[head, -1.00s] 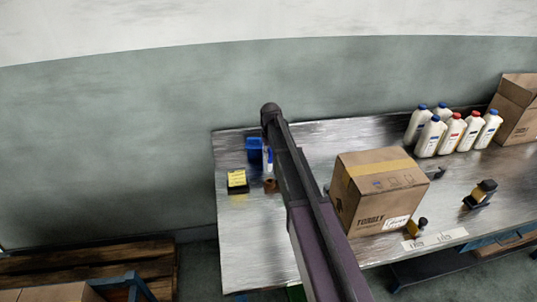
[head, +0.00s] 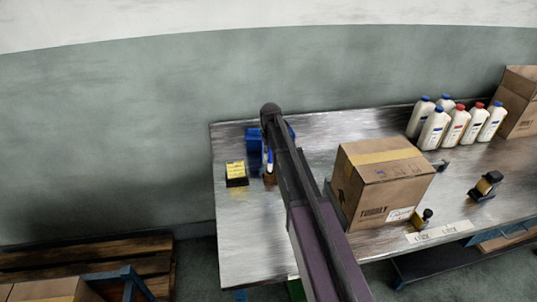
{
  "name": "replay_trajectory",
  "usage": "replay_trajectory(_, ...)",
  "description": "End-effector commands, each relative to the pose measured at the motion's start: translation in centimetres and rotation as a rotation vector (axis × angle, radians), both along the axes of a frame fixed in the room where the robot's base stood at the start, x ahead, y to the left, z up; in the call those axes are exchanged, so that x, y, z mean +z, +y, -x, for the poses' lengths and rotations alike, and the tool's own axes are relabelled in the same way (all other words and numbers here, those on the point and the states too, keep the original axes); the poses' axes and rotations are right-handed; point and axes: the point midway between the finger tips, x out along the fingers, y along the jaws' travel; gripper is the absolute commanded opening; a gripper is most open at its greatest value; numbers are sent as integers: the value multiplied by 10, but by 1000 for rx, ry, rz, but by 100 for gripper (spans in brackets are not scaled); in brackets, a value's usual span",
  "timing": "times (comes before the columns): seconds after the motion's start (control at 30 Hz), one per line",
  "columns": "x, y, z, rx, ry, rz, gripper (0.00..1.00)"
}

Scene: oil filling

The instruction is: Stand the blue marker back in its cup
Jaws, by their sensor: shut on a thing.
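The blue marker (head: 268,160), white with blue parts, shows as a narrow upright strip at the left edge of my arm. A small brown cup (head: 269,180) is right below it, partly covered by the arm. I cannot tell whether the marker's lower end is inside the cup or just above or behind it. My arm runs up from the bottom of the view and bends at a dark joint above these things. My gripper is hidden behind the arm, so its hold on the marker does not show.
A blue container (head: 253,140) stands behind the marker, partly hidden. A yellow note pad (head: 236,170) on a dark holder is to the left. A cardboard box (head: 378,182) stands right of my arm on the metal table (head: 245,240). Several white bottles (head: 458,130) are farther right. The table's front left is clear.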

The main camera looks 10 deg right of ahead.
Motion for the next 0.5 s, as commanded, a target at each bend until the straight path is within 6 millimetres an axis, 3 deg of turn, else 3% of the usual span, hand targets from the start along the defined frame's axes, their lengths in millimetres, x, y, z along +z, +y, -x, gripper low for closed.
replay_trajectory(0.5,-19,1,0,1,0,0,1)
